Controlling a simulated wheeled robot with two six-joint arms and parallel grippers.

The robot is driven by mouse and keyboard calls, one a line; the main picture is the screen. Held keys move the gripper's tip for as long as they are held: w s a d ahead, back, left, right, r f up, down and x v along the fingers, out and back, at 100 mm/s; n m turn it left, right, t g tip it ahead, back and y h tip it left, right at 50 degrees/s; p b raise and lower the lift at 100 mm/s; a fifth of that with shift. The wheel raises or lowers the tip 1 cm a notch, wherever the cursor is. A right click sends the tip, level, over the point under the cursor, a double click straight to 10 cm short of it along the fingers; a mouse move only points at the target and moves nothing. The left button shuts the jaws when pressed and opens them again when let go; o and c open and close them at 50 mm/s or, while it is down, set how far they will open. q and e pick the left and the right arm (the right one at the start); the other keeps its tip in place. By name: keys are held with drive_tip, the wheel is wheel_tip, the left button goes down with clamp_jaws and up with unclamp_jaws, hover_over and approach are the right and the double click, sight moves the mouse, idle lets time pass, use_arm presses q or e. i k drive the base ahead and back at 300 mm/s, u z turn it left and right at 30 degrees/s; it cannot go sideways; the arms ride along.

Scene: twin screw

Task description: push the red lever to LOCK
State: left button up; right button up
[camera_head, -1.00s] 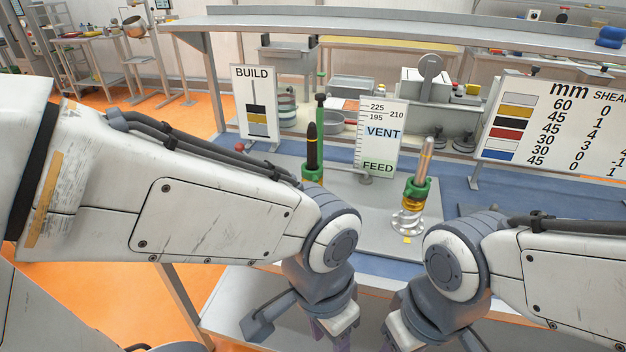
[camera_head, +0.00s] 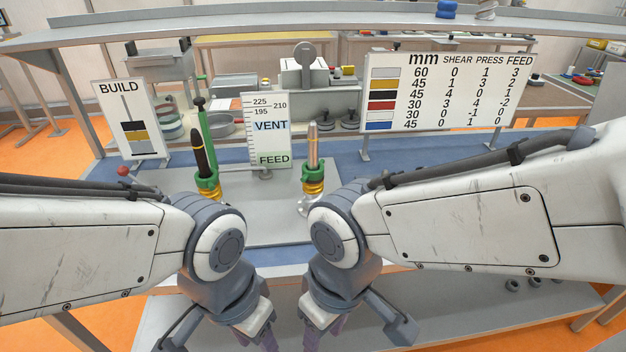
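A red ball knob (camera_head: 123,170) on a thin rod, which looks like the red lever, shows at the left of the bench, just above my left forearm. The rod's lower end is hidden behind my arm, and I see no LOCK mark. My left gripper (camera_head: 268,342) points down at the bottom edge, in front of the bench and well away from the knob. My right gripper (camera_head: 325,342) hangs beside it, also low. Only the upper parts of their purple fingers show, so their opening is unclear.
A black-tipped shaft (camera_head: 200,155) and a silver-tipped shaft (camera_head: 313,150) stand in green collars on the grey plate (camera_head: 270,220). Behind are a BUILD board (camera_head: 122,95), a VENT/FEED scale (camera_head: 268,105) and a mm table board (camera_head: 440,90). An overhead shelf (camera_head: 230,24) crosses the back.

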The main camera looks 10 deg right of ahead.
sight(123, 171)
drive_tip(key=k, duration=0.65)
drive_tip(key=u, duration=0.65)
drive_tip(key=i, duration=0.5)
drive_tip(key=u, duration=0.75)
drive_tip(key=i, duration=0.8)
drive_tip(key=z, duration=0.65)
drive_tip(key=i, duration=0.55)
drive_tip(key=z, duration=0.7)
